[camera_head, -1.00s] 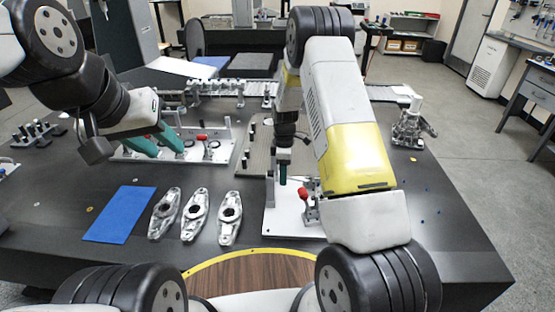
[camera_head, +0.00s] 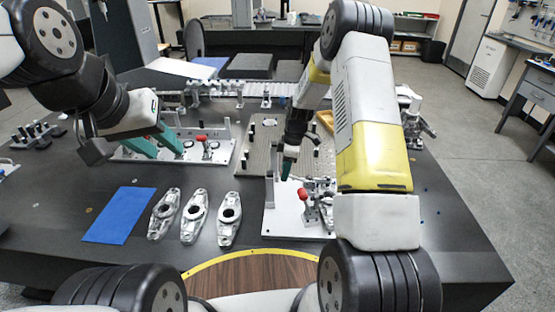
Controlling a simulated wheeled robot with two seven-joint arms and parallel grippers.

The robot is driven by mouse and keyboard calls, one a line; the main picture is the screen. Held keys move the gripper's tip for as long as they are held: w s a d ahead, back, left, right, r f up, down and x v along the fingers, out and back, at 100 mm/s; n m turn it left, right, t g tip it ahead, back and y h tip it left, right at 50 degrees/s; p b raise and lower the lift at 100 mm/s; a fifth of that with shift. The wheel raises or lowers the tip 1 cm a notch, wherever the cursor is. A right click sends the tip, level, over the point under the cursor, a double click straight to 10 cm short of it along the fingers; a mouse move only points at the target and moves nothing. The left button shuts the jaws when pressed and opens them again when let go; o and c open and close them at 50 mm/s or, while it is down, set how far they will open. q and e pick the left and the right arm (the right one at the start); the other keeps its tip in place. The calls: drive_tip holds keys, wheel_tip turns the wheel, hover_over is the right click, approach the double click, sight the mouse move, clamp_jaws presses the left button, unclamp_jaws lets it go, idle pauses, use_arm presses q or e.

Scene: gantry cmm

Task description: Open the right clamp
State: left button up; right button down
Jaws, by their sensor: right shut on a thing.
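The right-hand fixture is a white plate (camera_head: 290,222) with metal clamp parts and a red-tipped handle (camera_head: 303,194) in front of my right gripper. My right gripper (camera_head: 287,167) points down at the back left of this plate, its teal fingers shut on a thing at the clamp. The gripped part is mostly hidden, apparently a clamp handle. My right forearm covers part of the clamp's right side. My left gripper (camera_head: 156,143) is open, with two teal fingers spread above the left fixture plate (camera_head: 215,153), which has another red-tipped clamp (camera_head: 203,139).
Several silver castings (camera_head: 195,215) lie in a row beside a blue mat (camera_head: 119,214). A grey perforated plate (camera_head: 262,150) lies behind the right fixture. A metal device (camera_head: 412,115) stands at the back right. The dark table (camera_head: 420,220) is mostly clear at the right.

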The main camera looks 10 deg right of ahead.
drive_tip(key=d+r+y, duration=0.1)
drive_tip(key=y, duration=0.1)
drive_tip(key=d+r+y, duration=0.1)
drive_tip(key=shift+s+d+r+t+y, duration=0.15)
drive_tip(key=shift+d+r+t+y, duration=0.1)
drive_tip(key=shift+d+t+y, duration=0.15)
drive_tip(key=shift+s+d+r+t+y, duration=0.15)
drive_tip(key=shift+d+r+y, duration=0.1)
drive_tip(key=shift+d+y, duration=0.25)
drive_tip(key=shift+s+d+r+t+y, duration=0.15)
drive_tip(key=shift+d+r+y, duration=0.15)
drive_tip(key=shift+y, duration=0.4)
drive_tip(key=d+y, duration=0.2)
drive_tip(key=shift+s+r+t+y, duration=0.1)
drive_tip(key=shift+r+t+y, duration=0.2)
drive_tip(key=shift+r+y, duration=0.1)
drive_tip(key=shift+s+d, duration=0.1)
drive_tip(key=shift+d, duration=0.5)
drive_tip(key=shift+s+d+f, duration=0.1)
drive_tip(key=shift+f, duration=0.05)
drive_tip(key=c, duration=0.9)
unclamp_jaws()
